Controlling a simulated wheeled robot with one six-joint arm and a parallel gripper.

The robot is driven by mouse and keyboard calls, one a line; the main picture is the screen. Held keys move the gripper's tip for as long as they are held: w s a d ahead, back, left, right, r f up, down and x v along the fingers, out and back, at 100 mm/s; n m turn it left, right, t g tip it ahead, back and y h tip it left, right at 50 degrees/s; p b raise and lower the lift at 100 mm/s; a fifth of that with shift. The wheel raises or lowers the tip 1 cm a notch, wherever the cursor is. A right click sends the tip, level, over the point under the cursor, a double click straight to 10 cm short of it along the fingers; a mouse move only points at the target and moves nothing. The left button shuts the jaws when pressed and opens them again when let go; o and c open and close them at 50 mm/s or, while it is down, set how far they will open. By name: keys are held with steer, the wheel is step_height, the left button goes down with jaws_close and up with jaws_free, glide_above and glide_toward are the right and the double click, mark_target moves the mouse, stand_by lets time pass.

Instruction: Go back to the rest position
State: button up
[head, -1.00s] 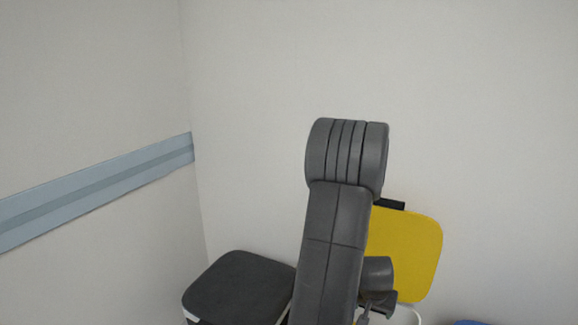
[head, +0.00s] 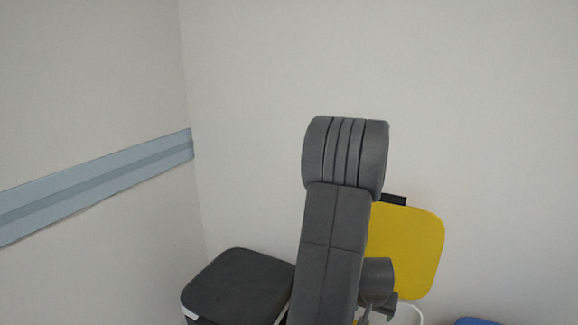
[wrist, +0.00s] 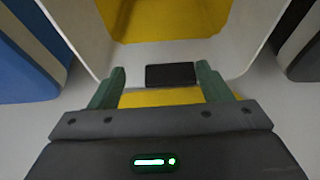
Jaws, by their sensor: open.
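My gripper (wrist: 160,88) shows in the wrist view with its two green fingers wide apart and nothing between them. My gripper's fingers cannot be made out clearly there.
A blue object (head: 475,322) shows at the bottom right edge. A blue-grey rail (head: 100,184) runs along the left wall. In the wrist view a blue surface (wrist: 22,60) is at left and a dark one (wrist: 305,50) at right.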

steer(key=p+v, duration=0.3)
steer(key=v, duration=0.9)
steer(key=b+x, duration=0.5)
steer(key=x, duration=1)
steer(key=w+a+r+n+p, duration=0.1)
steer(key=w+a+r+p, duration=0.1)
steer(key=a+r+p, duration=0.5)
steer(key=w+a+r+n+y+p, duration=0.1)
steer(key=a+r+p, duration=0.5)
steer(key=r+p, duration=1)
steer(key=w+a+r+n+p, duration=0.2)
steer(key=a+r+p, duration=0.5)
steer(key=r+p, duration=0.5)
steer(key=shift+w+a+n+y, duration=0.3)
steer(key=shift+w+n+y, duration=0.1)
steer(key=shift+w, duration=0.35)
steer(key=shift+r, duration=0.1)
